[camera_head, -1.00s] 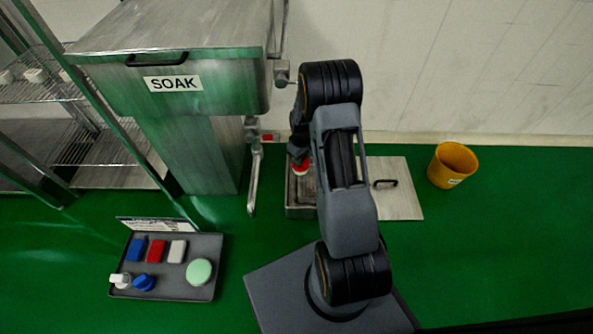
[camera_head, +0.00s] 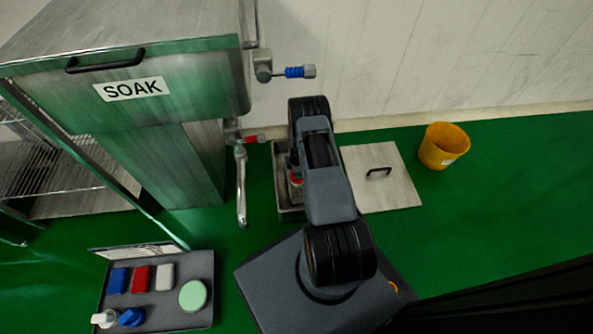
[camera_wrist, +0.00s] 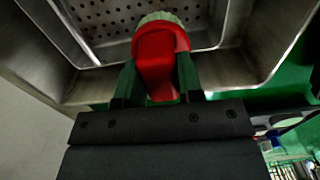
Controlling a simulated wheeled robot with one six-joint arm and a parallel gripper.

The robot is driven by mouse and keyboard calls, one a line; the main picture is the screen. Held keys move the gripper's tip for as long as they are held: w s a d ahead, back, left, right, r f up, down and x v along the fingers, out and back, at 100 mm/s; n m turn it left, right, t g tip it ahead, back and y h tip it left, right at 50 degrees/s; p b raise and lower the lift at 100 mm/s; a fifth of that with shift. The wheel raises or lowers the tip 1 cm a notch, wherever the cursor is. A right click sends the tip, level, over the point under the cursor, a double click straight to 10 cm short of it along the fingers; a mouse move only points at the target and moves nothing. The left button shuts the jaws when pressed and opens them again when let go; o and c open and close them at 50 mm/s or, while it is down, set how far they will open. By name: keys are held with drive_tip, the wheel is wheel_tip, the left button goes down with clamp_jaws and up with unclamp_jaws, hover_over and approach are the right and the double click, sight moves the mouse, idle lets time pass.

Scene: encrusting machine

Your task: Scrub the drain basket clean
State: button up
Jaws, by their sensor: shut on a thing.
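The drain basket (camera_wrist: 97,14) is a perforated metal tray inside a steel drain box at the top of the wrist view. My gripper (camera_wrist: 157,82) is shut on a red brush (camera_wrist: 158,48) with pale bristles. The bristles point toward the basket; I cannot tell whether they touch it. In the head view the drain box (camera_head: 289,213) lies in the green floor, partly hidden behind my arm, and a bit of the red brush (camera_head: 296,181) shows over it.
A steel cover with a black handle (camera_head: 395,195) lies right of the drain box. A yellow bucket (camera_head: 441,147) stands farther right. The SOAK tank (camera_head: 180,100) and a pipe (camera_head: 241,190) are to the left. A tray (camera_head: 207,262) of coloured blocks, a green disc and bottles sits front left.

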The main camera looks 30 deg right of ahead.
drive_tip(key=f, duration=0.1)
drive_tip(key=f+b, duration=0.1)
drive_tip(key=shift+a+f, duration=0.2)
drive_tip(key=shift+f, duration=0.1)
wheel_tip(320, 180, down, 4)
drive_tip(key=b, duration=0.3)
drive_tip(key=shift+r, duration=0.15)
drive_tip(key=shift+s+d+f, duration=0.25)
drive_tip(key=shift+d, duration=0.3)
drive_tip(key=shift+s+d+f, duration=0.2)
drive_tip(key=shift+d, duration=0.35)
drive_tip(key=shift+s+d, duration=0.3)
drive_tip(key=shift+d, duration=0.45)
drive_tip(key=shift+w+a, duration=0.4)
drive_tip(key=shift+a, duration=0.5)
drive_tip(key=shift+w+a, duration=0.35)
drive_tip(key=shift+a, duration=0.5)
drive_tip(key=shift+w+r+p, duration=0.1)
drive_tip(key=shift+r+p, duration=0.25)
wheel_tip(320, 180, up, 2)
drive_tip(key=shift+d+r+p, duration=0.1)
drive_tip(key=shift+p, duration=0.2)
drive_tip(key=shift+a+r+p, duration=0.2)
drive_tip(key=shift+r+p, duration=0.55)
drive_tip(key=shift+r, duration=0.2)
drive_tip(key=shift+r+p, duration=1.05)
drive_tip(key=shift+r, duration=0.65)
